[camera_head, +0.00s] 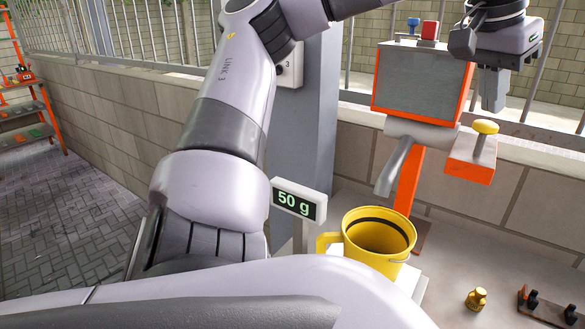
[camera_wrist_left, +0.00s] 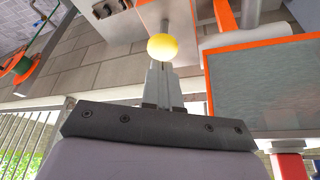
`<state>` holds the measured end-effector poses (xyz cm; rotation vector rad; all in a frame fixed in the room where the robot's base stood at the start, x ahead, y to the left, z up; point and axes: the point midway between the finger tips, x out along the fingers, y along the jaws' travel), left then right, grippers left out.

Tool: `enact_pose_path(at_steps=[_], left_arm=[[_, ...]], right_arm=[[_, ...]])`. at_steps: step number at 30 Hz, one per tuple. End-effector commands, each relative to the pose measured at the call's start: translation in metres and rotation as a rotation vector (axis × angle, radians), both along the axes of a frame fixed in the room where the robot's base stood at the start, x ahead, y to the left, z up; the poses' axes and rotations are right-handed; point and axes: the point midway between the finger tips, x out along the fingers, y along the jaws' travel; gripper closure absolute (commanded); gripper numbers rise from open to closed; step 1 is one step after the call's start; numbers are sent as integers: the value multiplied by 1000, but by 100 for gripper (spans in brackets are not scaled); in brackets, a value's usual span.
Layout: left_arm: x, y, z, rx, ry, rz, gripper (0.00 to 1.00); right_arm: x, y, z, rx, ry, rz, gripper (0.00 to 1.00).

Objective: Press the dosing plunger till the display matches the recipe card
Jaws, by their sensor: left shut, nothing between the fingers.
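The dosing plunger (camera_head: 485,143) has a yellow knob and stands upright on an orange-edged bracket beside the hopper. Its knob (camera_wrist_left: 163,47) also shows in the left wrist view, just beyond my fingertips. My left gripper (camera_head: 493,106) is shut and empty, pointing down close above the knob; I cannot tell whether it touches. The display (camera_head: 298,200) reads 50 g in green. A yellow bucket (camera_head: 353,243) stands on a pale platform under the grey spout (camera_head: 394,166). I see no readable recipe card. My right gripper is out of view.
The grey hopper (camera_head: 418,85) with orange edges stands left of the plunger. A small brass weight (camera_head: 476,299) and a dark rack (camera_head: 548,308) sit at the lower right. A grey post (camera_head: 318,110) stands behind the display. My arm hides much of the left and lower middle.

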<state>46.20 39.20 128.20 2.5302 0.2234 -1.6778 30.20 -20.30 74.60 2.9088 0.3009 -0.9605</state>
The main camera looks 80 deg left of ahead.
Motion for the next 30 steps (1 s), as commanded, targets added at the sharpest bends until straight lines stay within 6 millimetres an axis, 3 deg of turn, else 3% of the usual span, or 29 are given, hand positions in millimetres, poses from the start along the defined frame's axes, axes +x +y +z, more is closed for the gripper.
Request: enact_pose_path(at_steps=[11,30], left_arm=[[0,0,-3,0,0,0,100],[0,0,-26,0,0,0,100]], right_arm=[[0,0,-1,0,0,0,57],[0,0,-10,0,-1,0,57]])
